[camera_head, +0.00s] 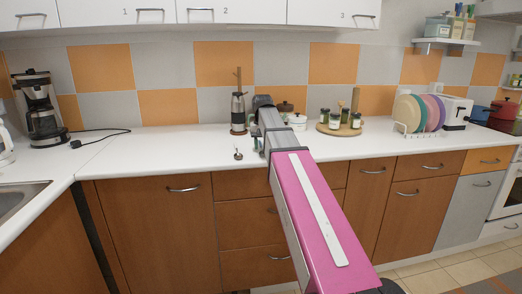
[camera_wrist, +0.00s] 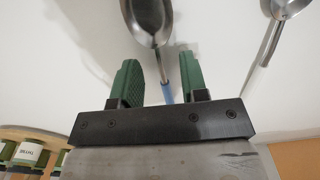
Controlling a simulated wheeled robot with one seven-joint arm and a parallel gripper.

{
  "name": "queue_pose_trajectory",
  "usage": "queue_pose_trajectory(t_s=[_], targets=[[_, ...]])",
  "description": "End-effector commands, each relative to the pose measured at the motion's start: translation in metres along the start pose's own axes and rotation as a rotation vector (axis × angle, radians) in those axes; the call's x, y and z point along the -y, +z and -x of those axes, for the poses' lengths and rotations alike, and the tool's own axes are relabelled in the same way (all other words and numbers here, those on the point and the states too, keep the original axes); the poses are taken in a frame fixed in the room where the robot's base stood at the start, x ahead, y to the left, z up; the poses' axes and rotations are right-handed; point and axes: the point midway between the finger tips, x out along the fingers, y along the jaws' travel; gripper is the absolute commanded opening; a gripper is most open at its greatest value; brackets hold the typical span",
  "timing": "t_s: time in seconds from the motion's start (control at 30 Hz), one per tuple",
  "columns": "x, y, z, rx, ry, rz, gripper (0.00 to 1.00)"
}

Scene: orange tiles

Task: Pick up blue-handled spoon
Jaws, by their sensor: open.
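The blue-handled spoon shows in the wrist view, with a shiny metal bowl (camera_wrist: 150,18) at the top edge and a thin stem running down to a blue handle (camera_wrist: 167,92). My gripper (camera_wrist: 160,62) has its two green fingers apart, one on each side of the stem and handle. The handle's lower end is hidden behind the gripper's dark bar. I cannot tell the height gap between fingers and spoon. In the head view my gripper (camera_head: 257,144) is low over the white counter, and a small metal utensil (camera_head: 238,155) lies just left of it.
A second metal utensil (camera_wrist: 285,10) lies to the right in the wrist view. A round wooden tray (camera_head: 322,130) with several jars is to the right on the counter (camera_head: 180,150). The counter's left part is mostly clear.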

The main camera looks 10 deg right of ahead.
Motion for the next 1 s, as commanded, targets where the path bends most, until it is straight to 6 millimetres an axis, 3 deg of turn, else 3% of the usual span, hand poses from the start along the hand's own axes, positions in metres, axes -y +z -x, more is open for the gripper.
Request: queue_pose_trajectory(t_s=[0.1,0.27,0.3,0.4,0.43,0.8,1.0], targets=[[0.000,0.005,-0.009,0.001,0.000,0.000,0.40],[0.000,0.004,-0.009,0.000,0.000,0.000,0.40],[0.000,0.004,-0.009,0.000,0.000,0.000,0.37],[0.000,0.004,-0.009,0.000,0.000,0.000,0.04],[0.000,0.004,-0.009,0.000,0.000,0.000,0.00],[0.000,0.003,-0.007,0.000,0.000,0.000,0.00],[0.000,-0.011,0.017,-0.002,0.000,0.000,0.00]])
